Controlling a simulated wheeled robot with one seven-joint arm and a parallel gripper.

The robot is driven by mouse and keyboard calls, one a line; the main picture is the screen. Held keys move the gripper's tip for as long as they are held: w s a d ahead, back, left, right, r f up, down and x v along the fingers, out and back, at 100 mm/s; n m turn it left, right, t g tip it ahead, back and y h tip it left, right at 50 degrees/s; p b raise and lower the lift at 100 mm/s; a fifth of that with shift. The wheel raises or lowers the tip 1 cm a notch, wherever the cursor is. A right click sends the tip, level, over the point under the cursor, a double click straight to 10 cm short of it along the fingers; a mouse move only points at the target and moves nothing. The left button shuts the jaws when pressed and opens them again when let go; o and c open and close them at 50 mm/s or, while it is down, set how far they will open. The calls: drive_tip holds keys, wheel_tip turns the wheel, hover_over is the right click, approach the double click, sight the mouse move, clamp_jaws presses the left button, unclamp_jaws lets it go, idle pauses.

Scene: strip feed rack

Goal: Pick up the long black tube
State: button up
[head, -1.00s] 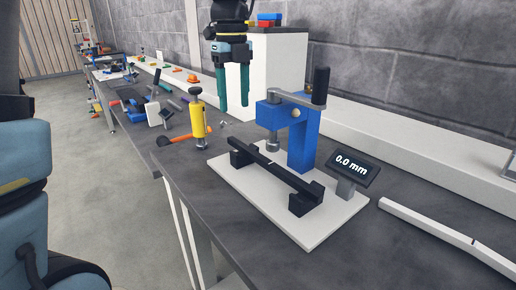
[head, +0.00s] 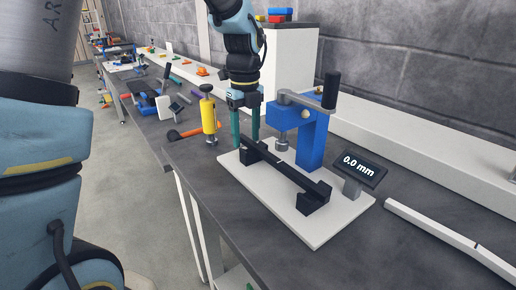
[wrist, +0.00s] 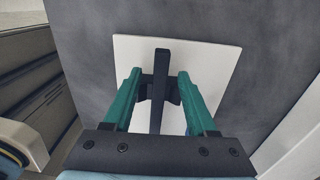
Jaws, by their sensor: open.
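The long black tube (head: 285,170) lies across two black supports on a white base plate (head: 322,236), below a blue press (head: 313,137). In the wrist view the tube (wrist: 160,62) runs lengthwise through the middle of the picture. My gripper (head: 246,130) is open at the tube's far left end, with its two green fingers pointing down. In the wrist view my gripper (wrist: 159,80) has one finger on each side of the tube, with gaps between. I cannot tell exactly how low the fingertips reach.
The press lever (head: 308,100) and a display reading 0.0 mm (head: 364,168) stand close to the tube. A yellow cylinder tool (head: 208,116) and an orange-handled tool (head: 188,133) are to the left. A pale grooved bar (head: 450,238) lies at the right.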

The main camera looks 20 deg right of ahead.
drive_tip(key=shift+c, duration=0.3)
clamp_jaws()
idle(0.4)
